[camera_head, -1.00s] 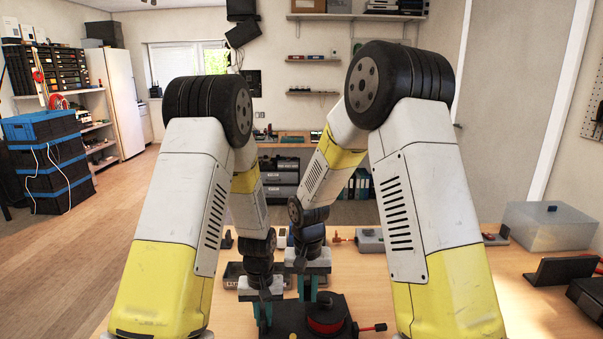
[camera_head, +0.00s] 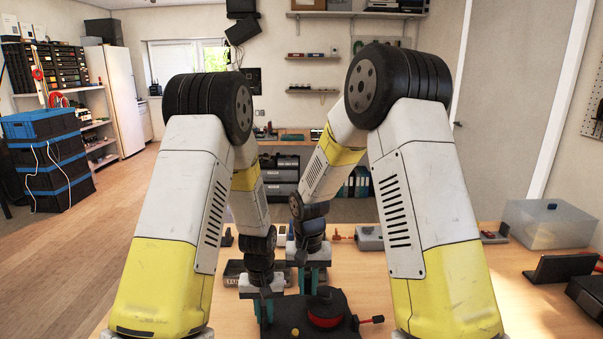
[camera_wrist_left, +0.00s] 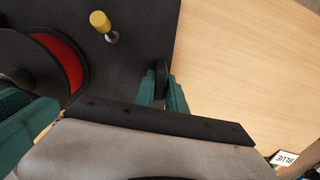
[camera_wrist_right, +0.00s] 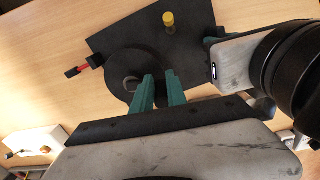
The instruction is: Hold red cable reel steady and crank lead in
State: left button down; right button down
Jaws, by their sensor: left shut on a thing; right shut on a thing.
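The red cable reel (camera_head: 324,317) has black flanges and sits on a black base plate (camera_head: 290,318) on the bench; its red drum also shows in the left wrist view (camera_wrist_left: 66,60). My left gripper (camera_head: 265,312) is shut on a small black upright part (camera_wrist_left: 161,78) at the base plate's edge, left of the reel. My right gripper (camera_head: 309,282) is shut at the far side of the reel, over its round black flange (camera_wrist_right: 122,75). Its teal fingers hide what they grip, likely the crank's handle. A yellow knob (camera_wrist_left: 99,22) stands on the plate.
A grey tray (camera_head: 232,272) and a grey box (camera_head: 370,238) lie behind. A clear bin (camera_head: 548,226) and a dark stand (camera_head: 562,268) are at right. Bare bench lies right of the reel.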

pick_arm(q)
jog(key=shift+s+a, duration=0.15)
jog(key=shift+a, duration=0.05)
pick_arm(e)
jog(key=shift+w+d, duration=0.1)
jog(key=shift+d, duration=0.15)
jog(key=shift+w+d, duration=0.1)
jog(key=shift+w, duration=0.05)
jog(key=shift+w+d, duration=0.3)
jog(key=shift+w, duration=0.3)
pick_arm(q)
jog(key=shift+d, duration=0.1)
pick_arm(e)
jog(key=shift+w+d, duration=0.45)
jog(key=shift+d, duration=0.15)
jog(key=shift+w+d, duration=0.3)
jog(key=shift+d, duration=0.4)
